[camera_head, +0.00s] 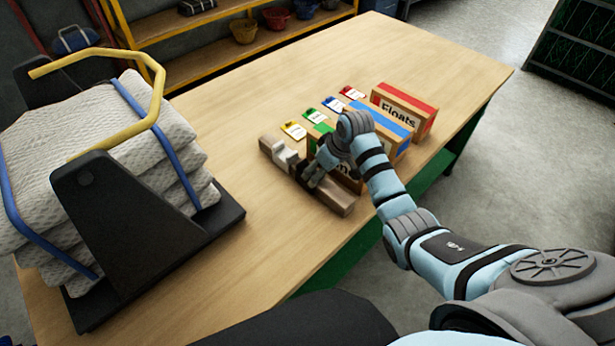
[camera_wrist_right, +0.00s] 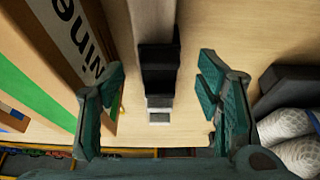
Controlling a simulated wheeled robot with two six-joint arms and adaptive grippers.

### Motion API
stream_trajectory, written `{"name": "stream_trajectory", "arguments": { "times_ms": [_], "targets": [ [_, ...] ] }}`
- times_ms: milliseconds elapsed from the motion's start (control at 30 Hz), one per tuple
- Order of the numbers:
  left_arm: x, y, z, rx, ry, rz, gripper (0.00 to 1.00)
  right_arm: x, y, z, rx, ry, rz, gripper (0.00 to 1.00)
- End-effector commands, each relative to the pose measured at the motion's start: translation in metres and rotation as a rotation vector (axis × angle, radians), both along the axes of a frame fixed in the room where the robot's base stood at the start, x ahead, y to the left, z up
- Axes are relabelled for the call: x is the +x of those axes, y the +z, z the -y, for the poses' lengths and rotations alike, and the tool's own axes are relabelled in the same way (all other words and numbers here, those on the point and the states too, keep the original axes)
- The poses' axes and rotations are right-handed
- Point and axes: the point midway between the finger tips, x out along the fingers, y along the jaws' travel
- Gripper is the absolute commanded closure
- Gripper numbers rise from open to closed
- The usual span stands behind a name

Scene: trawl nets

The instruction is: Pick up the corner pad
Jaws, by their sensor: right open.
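A long brown-grey strip (camera_head: 338,199) lies on the table in front of the boxes, with a white block (camera_head: 284,155) and a dark piece on it. In the right wrist view the black block (camera_wrist_right: 159,66) and small pale pieces (camera_wrist_right: 159,101) sit in a row along this strip. I cannot tell for sure which of these is the corner pad. My right gripper (camera_head: 311,174) is over the strip, pointing down; in its wrist view the fingers (camera_wrist_right: 161,96) stand apart on either side of the row, with nothing between them gripped. My left gripper is not in view.
Cardboard boxes, one labelled Floats (camera_head: 404,108), stand close behind the right gripper, with several coloured cards (camera_head: 294,130) beside them. At left, a dark rack (camera_head: 120,215) holds stacked grey pads (camera_head: 165,130) with blue straps and a yellow handle. The tabletop (camera_head: 235,230) between is clear.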

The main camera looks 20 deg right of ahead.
Motion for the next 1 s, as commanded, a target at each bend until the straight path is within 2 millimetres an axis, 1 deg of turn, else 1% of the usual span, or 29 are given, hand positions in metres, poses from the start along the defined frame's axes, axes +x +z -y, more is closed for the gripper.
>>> {"name": "stream_trajectory", "arguments": {
  "times_ms": [33, 133, 200, 367, 600, 667, 833, 900, 1000],
  "targets": [
    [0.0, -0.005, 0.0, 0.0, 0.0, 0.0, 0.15, 0.003, -0.012, -0.002, 0.001, 0.001, -0.002, 0.41],
    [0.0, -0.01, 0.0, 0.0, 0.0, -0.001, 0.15, 0.009, -0.026, -0.003, 0.0, -0.001, -0.001, 0.41],
    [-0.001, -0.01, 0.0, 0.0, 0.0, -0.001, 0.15, 0.01, -0.029, -0.003, -0.001, 0.0, -0.001, 0.41],
    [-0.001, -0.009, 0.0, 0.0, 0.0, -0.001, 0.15, 0.01, -0.028, -0.003, -0.001, 0.0, 0.0, 0.41],
    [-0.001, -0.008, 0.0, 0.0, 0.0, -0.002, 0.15, 0.01, -0.028, -0.003, -0.001, 0.0, 0.0, 0.79],
    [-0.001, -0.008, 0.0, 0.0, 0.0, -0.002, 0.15, 0.01, -0.027, -0.003, -0.001, 0.0, 0.0, 0.88],
    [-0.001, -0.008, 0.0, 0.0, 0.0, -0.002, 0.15, 0.01, -0.027, -0.003, -0.001, 0.0, 0.0, 0.88],
    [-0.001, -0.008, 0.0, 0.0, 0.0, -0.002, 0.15, 0.01, -0.026, -0.003, -0.001, 0.0, 0.0, 0.98],
    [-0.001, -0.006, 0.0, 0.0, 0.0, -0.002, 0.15, 0.011, -0.02, -0.003, -0.001, -0.001, 0.002, 1.0]
  ]
}}
